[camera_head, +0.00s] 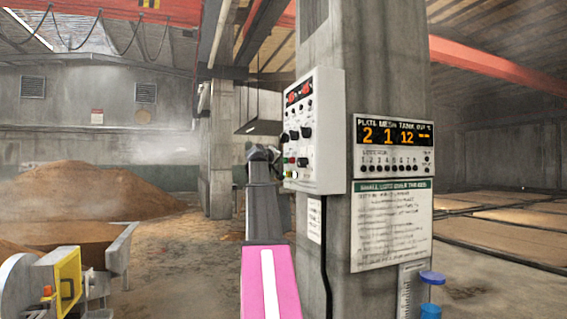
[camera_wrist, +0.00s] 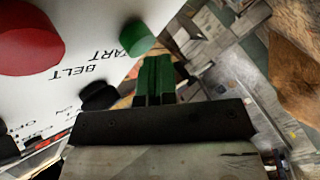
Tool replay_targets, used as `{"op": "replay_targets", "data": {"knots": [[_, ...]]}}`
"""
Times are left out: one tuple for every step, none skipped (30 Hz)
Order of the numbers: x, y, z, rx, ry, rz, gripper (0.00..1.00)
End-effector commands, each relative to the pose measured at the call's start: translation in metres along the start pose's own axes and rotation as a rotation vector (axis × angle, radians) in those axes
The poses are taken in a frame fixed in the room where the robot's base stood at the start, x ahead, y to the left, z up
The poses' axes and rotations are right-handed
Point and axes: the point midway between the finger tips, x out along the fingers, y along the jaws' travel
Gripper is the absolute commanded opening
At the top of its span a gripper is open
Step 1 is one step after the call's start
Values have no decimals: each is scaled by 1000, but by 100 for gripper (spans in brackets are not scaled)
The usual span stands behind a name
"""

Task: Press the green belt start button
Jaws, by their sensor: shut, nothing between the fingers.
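The white control box (camera_head: 318,130) is fixed to the concrete pillar in the head view. A small green button (camera_head: 302,162) shows low on its front. In the wrist view the round green button (camera_wrist: 137,38) stands out from the white panel (camera_wrist: 95,50), beside the printed words "BELT" and "START". My gripper (camera_wrist: 154,62) is shut and empty, its fingertips just below the green button in that picture. I cannot tell whether they touch it. In the head view my gripper (camera_head: 274,153) is at the box's left side, small and partly hidden.
A large red button (camera_wrist: 28,35) and a black knob (camera_wrist: 98,97) are close by on the panel. A display board (camera_head: 394,146) and a sign (camera_head: 391,222) are on the pillar. A grain pile (camera_head: 85,190) and a yellow-sided machine (camera_head: 68,280) are at the left.

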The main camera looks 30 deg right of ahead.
Motion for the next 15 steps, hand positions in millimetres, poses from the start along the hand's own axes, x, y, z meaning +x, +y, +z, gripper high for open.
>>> {"op": "replay_targets", "data": {"knots": [[-2,-2,-1,0,0,0,0],[-3,-2,-2,0,0,0,0],[-4,-3,-3,1,0,0,0],[-5,-4,-3,1,0,0,0],[-6,-4,-4,1,0,0,0],[-6,-4,-4,1,0,0,0],[-6,-4,-4,1,0,0,0],[-6,-4,-4,1,0,0,0],[-6,-4,-4,1,0,0,0],[-6,-4,-4,1,0,0,0],[-6,-4,-4,1,0,0,0],[-6,-4,-4,1,0,0,0],[-6,-4,-4,1,0,0,0],[-6,-4,-4,1,0,0,0],[-6,-4,-4,1,0,0,0]]}}
